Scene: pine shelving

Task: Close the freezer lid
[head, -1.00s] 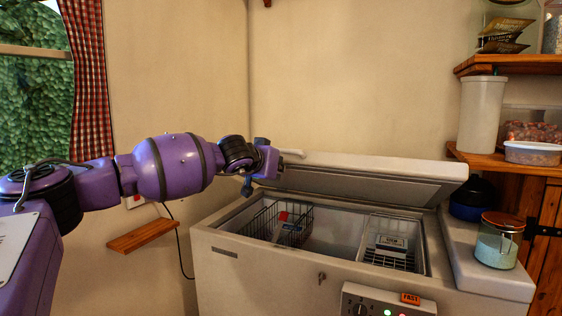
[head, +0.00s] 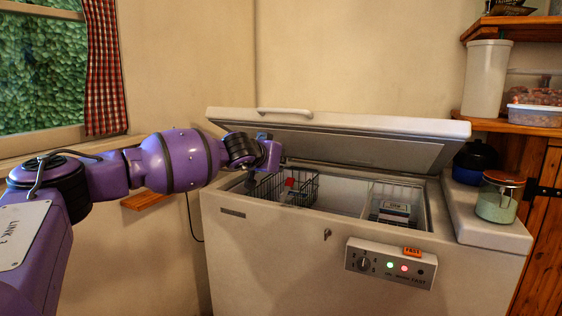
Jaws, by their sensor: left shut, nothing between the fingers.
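The white chest freezer (head: 270,250) stands against the back wall. Its lid (head: 370,130) is partly raised and tilted, hinged along the back, with a pale handle (head: 285,112) on its upper edge. The dark gap below shows the inside. My left gripper (head: 266,155) is shut and empty. It overlaps the left part of the lid in the picture, below and left of the handle, above the opening's left end. Whether it touches the lid I cannot tell. My right gripper is out of view.
Inside are a wire basket (head: 268,186) with packets and a white basket (head: 398,212). A green jar (head: 500,197) and a dark blue pot (head: 474,163) stand on the freezer's right ledge, beside the lid. The control panel (head: 391,264) is on the front. A shelf (head: 512,127) is at right.

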